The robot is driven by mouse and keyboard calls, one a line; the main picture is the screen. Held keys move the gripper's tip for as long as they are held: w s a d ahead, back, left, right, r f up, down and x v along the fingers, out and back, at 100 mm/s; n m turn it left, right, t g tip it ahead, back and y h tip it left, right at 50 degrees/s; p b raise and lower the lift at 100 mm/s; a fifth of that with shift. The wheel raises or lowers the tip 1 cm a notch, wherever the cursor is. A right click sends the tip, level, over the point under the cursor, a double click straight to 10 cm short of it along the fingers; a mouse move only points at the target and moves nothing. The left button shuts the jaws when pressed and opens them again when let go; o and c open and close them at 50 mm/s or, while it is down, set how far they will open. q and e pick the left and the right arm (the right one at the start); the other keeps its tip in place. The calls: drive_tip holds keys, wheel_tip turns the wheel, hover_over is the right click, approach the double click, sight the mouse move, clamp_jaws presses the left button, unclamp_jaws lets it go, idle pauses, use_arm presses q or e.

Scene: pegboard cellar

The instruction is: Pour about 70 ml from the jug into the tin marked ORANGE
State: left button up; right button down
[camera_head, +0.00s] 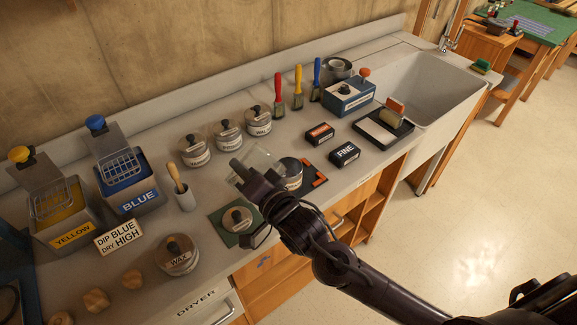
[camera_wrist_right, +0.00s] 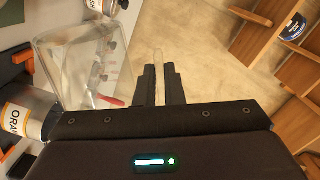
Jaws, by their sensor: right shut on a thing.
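The clear jug (camera_head: 262,158) is held above the counter by my right gripper (camera_head: 252,176), just left of and behind the ORANGE tin in the head view. In the right wrist view, the gripper (camera_wrist_right: 159,85) is shut on the jug's handle, with the jug's transparent body (camera_wrist_right: 75,65) to its left. The liquid level cannot be made out. The ORANGE tin (camera_head: 293,181) stands on the counter, partly hidden by my gripper; its label shows in the right wrist view (camera_wrist_right: 17,118). No stream is visible. My left gripper is not in view.
Several lidded tins (camera_head: 195,151) stand behind the jug. A WAX tin (camera_head: 177,256), a green mat (camera_head: 218,222) with a knobbed round thing, and a brush pot (camera_head: 186,200) are left. FINE (camera_head: 344,154) and orange-labelled blocks (camera_head: 319,134) lie right, before the sink (camera_head: 432,90).

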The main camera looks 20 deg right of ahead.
sight(237, 192)
drive_tip(key=shift+w+d+r+m+p, duration=0.3)
drive_tip(key=shift+d+r+m, duration=0.2)
drive_tip(key=shift+r+m, duration=0.15)
idle(1.8)
drive_tip(key=a+f+n+b, duration=0.1)
drive_tip(key=s+a+f+n, duration=0.1)
drive_tip(key=f+n, duration=0.1)
drive_tip(key=shift+a+f+b, duration=0.15)
drive_tip(key=shift+f+b, duration=0.15)
drive_tip(key=shift+b, duration=0.05)
drive_tip(key=shift+a, duration=0.1)
drive_tip(key=shift+s+a+f+n+b, duration=0.1)
drive_tip(key=shift+a+f+n+b, duration=0.05)
drive_tip(key=shift+f+n, duration=0.3)
drive_tip(key=shift+s+a+f+n+b, duration=0.15)
drive_tip(key=shift+f+n, duration=0.15)
drive_tip(key=shift+f, duration=0.25)
drive_tip(key=shift+s+a+f+n, duration=0.1)
drive_tip(key=shift+a+f+n, duration=0.2)
drive_tip(key=shift+n, duration=0.2)
idle(0.5)
